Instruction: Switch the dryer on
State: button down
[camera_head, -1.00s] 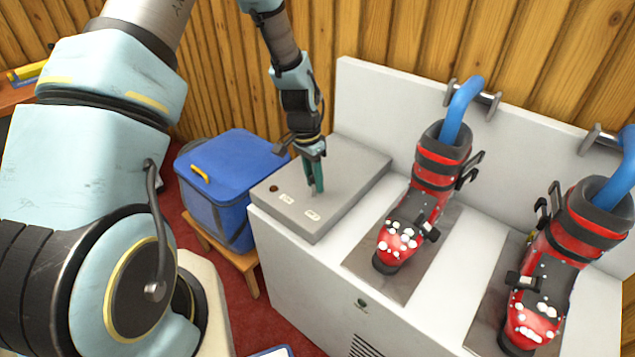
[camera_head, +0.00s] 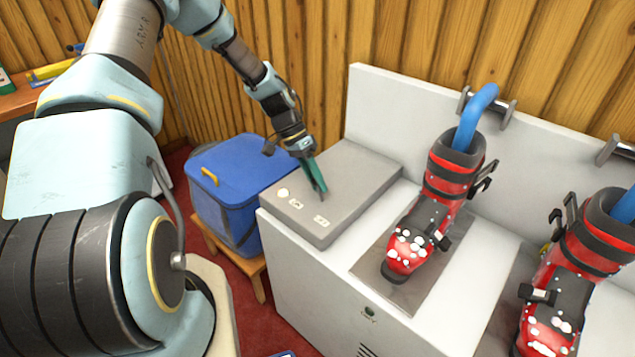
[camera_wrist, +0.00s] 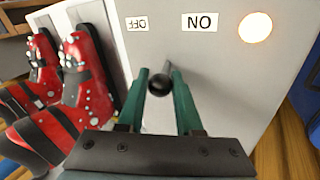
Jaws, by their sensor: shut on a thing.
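The dryer (camera_head: 300,290) is a white cabinet with a grey control box (camera_head: 345,200) on top at its left end. The wrist view shows the box's face with an ON label (camera_wrist: 200,21), an OFF label (camera_wrist: 136,23) and a round lamp (camera_wrist: 255,27) that glows warm white. The lit lamp also shows in the head view (camera_head: 283,193). A lever with a dark round knob (camera_wrist: 159,86) stands between the labels. My gripper (camera_head: 319,194) has its green fingers on either side of the knob, shut on the lever. The lever is hidden in the head view.
Two red ski boots with white flecks, one nearer (camera_head: 415,245) and one at the right edge (camera_head: 550,310), stand on the dryer with blue hoses (camera_head: 475,108) in their tops. A blue cooler bag (camera_head: 235,190) sits on a wooden stool (camera_head: 250,268) left of the dryer.

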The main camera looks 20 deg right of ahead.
jog(key=c, duration=0.6)
grip_release()
jog(key=b+v, duration=0.2)
jog(key=v, duration=0.8)
jog(key=shift+w+a+r+b, duration=0.2)
jog(key=shift+r+b, duration=0.1)
jog(key=shift+b, duration=0.1)
jog(key=s+a+r+n+t+y, duration=0.1)
jog(key=s+a+n, duration=0.3)
jog(key=a, duration=0.4)
jog(key=s+a+r+n+t+y, duration=0.1)
jog(key=s+a+r+n+t, duration=0.2)
jog(key=a, duration=0.5)
jog(key=s+a+r+n+t+y, duration=0.1)
jog(key=s+a+r+n, duration=0.3)
jog(key=a, duration=0.4)
jog(key=shift+s+a+n+t, duration=0.3)
jog(key=shift+s+n+t, duration=0.4)
jog(key=shift+n+t, duration=0.25)
